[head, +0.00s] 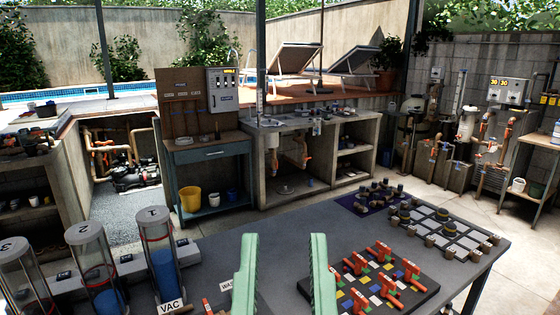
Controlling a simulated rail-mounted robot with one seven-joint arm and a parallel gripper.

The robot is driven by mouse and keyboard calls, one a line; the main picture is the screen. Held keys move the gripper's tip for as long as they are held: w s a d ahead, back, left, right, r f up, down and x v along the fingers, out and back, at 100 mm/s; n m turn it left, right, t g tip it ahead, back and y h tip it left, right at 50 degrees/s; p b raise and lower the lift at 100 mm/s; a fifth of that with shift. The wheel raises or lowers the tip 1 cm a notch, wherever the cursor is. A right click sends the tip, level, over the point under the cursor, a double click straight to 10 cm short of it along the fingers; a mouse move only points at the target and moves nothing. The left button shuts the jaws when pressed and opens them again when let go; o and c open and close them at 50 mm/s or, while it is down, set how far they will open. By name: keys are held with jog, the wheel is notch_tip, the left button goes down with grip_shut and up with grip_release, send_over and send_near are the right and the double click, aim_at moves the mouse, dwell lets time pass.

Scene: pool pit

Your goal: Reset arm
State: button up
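My gripper (283,240) shows as two pale green fingers at the bottom centre of the head view. The fingers point up in the picture and stand well apart, with only the grey table top seen between them. It is open and holds nothing. The rest of my arm is out of view below the frame. How high the fingers are above the table (215,245) I cannot tell.
Clear cylinders (158,250) with blue contents stand left. A black board with orange valve handles (380,250) lies right of the fingers, with a grey gridded tray (440,228) behind it. A workbench (208,152) and concrete sink counter (290,125) stand behind the table. Tiled floor lies between.

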notch_tip(320, 180, up, 38)
jog(key=p, duration=3.7)
jog(key=shift+w+a+r, duration=0.15)
jog(key=shift+a, duration=0.15)
